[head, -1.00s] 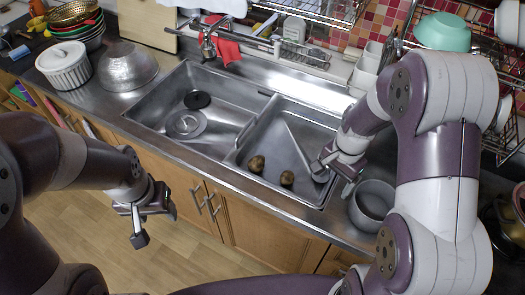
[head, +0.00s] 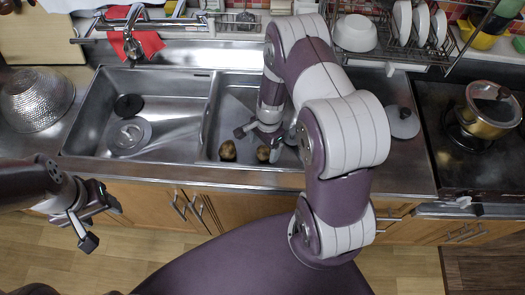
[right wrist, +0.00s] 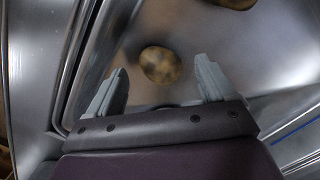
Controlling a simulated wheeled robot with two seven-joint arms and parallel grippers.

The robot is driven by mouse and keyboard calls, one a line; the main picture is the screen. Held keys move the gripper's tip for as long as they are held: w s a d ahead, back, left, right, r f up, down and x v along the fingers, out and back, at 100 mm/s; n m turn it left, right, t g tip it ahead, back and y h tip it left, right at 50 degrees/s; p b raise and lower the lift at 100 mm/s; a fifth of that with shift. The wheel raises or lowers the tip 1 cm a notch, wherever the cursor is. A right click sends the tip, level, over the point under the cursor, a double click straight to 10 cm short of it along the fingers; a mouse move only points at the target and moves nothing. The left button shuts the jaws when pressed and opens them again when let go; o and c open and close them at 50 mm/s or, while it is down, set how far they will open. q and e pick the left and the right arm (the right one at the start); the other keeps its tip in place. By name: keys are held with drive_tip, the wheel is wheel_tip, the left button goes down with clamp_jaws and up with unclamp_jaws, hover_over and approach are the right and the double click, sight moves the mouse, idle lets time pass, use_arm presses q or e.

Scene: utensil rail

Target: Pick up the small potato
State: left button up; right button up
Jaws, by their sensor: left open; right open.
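Two brown potatoes lie in the right sink basin (head: 240,95) near its front wall. The left potato (head: 228,150) looks slightly larger than the right potato (head: 263,154), which my right gripper partly covers. My right gripper (head: 262,140) is open, low in the basin at the right potato. In the right wrist view one potato (right wrist: 160,65) lies ahead of and between the open fingertips (right wrist: 161,80), apart from both. A second potato (right wrist: 236,3) is cut off by the top edge. My left gripper (head: 97,225) is open and empty, in front of the counter above the floor.
The basin's metal walls (right wrist: 75,60) run close by the right gripper's left finger. The left basin (head: 175,110) holds a black disc (head: 128,105) and a silver strainer (head: 130,135). The faucet (head: 131,42) with a red cloth (head: 150,43) stands behind. A pot (head: 488,108) sits on the right stove.

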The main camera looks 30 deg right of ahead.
wheel_tip(320, 180, down, 3)
drive_tip(key=shift+a+r, duration=0.1)
drive_tip(key=c, duration=1.1)
